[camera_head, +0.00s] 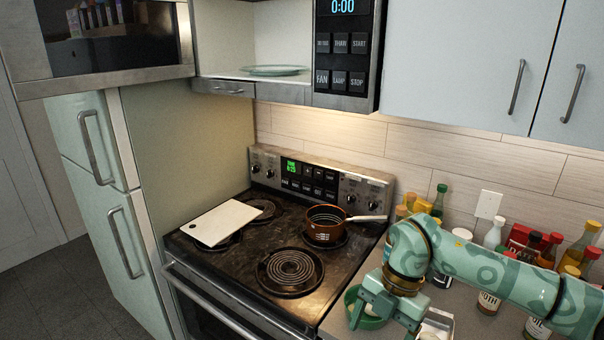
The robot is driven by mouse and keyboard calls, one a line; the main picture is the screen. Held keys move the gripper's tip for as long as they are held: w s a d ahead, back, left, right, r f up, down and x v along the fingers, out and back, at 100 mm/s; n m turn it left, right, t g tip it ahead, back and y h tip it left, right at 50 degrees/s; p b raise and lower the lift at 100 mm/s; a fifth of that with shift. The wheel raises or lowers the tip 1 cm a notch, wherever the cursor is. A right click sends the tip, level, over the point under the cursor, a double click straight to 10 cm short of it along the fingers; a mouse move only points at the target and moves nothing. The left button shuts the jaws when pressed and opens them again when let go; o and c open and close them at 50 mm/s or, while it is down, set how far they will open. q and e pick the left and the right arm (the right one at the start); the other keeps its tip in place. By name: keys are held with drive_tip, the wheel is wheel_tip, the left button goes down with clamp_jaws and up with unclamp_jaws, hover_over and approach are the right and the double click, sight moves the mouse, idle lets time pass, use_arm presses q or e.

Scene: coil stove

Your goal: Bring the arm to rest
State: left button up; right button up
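My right arm comes in from the right, teal with a swirl pattern, and reaches over the counter beside the stove. Its gripper (384,312) points down at a green bowl (352,299) on the counter and overlaps part of it. I cannot tell whether the fingers touch the bowl or hold anything. My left gripper does not show. An orange-brown saucepan (324,232) stands on the back right burner, its light handle pointing right. A white board (221,221) lies over the left side of the coil stove (338,266).
The front right coil burner (290,270) is bare. Several bottles and jars (490,300) crowd the counter on the right, close to my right arm. A mint fridge (100,190) stands left. A microwave (345,50) and cabinets (470,50) hang above.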

drive_tip(key=w+a+f+m+t+y+b, duration=0.3)
drive_tip(key=a+f+y+b, duration=0.2)
drive_tip(key=a+f+y, duration=0.7)
drive_tip(key=s+d+f+m+t+h+b, duration=0.1)
drive_tip(key=d+f+m+t+h+b, duration=0.15)
drive_tip(key=d+f+m+t, duration=0.7)
drive_tip(key=s+d+f+m+t+h+b, duration=0.1)
drive_tip(key=d+f+m+h+b, duration=0.2)
drive_tip(key=f, duration=1.4)
drive_tip(key=s+d+f+m+g+h, duration=0.2)
drive_tip(key=s+d+f+m+h, duration=0.15)
drive_tip(key=s+f, duration=0.45)
drive_tip(key=s+d+f+m+g+h, duration=0.2)
drive_tip(key=s+d+f+h, duration=0.15)
drive_tip(key=s+f, duration=0.4)
use_arm(q)
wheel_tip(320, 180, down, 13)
drive_tip(key=b, duration=0.2)
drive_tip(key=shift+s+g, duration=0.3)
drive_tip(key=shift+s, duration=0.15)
use_arm(e)
drive_tip(key=s+d+f+m+g+h, duration=0.1)
drive_tip(key=s+d+f+g, duration=0.1)
drive_tip(key=s, duration=1.1)
drive_tip(key=s+d+f+m+g+h, duration=0.1)
drive_tip(key=s+f+g, duration=0.3)
drive_tip(key=s, duration=0.9)
wheel_tip(320, 180, down, 3)
drive_tip(key=shift+d+r, duration=0.1)
drive_tip(key=shift+d, duration=0.45)
